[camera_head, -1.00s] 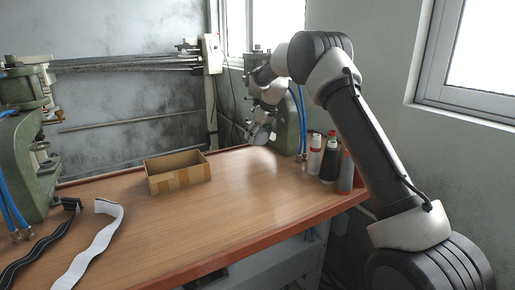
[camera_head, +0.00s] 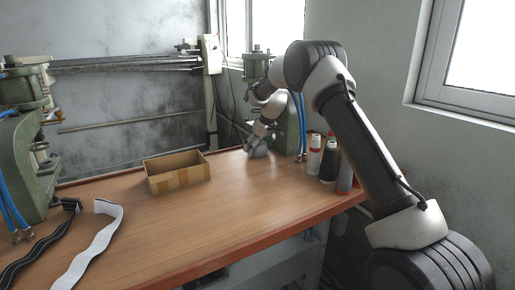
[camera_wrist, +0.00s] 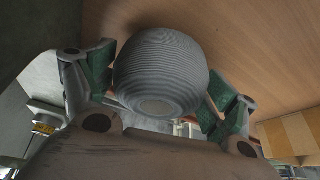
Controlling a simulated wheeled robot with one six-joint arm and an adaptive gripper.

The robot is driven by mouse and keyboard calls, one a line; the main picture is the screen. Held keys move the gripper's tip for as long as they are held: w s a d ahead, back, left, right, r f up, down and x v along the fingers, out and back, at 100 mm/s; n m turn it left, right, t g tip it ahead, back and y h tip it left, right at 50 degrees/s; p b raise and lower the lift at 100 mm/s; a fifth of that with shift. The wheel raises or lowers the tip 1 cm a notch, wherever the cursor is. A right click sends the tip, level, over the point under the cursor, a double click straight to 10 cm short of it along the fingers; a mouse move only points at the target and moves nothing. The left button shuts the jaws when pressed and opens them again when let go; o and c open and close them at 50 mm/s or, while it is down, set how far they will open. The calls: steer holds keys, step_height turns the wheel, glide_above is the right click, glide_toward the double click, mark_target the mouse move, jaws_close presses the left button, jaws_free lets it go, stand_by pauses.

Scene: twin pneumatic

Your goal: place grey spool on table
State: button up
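The grey spool (camera_wrist: 160,62), a ribbed roll of thread, fills the middle of the wrist view. My gripper (camera_wrist: 163,88) has its green-padded fingers against both sides of the spool and is shut on it. In the head view, my gripper (camera_head: 257,143) points down low over the back right part of the brown wooden table (camera_head: 240,195), beside the green press. The spool looks small and partly hidden by the gripper there. It is at or just above the tabletop; I cannot tell whether it touches.
An open cardboard box (camera_head: 180,180) stands left of my gripper. Several spools or bottles (camera_head: 329,163) stand at the table's right edge. A green press (camera_head: 288,125) is close behind my gripper. White webbing (camera_head: 92,245) lies at the front left. The table's middle is clear.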

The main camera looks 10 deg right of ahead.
steer(key=v, duration=1.1)
steer(key=shift+r, duration=0.15)
steer(key=shift+s+d+r, duration=0.1)
steer(key=shift+r, duration=0.4)
steer(key=shift+s, duration=0.1)
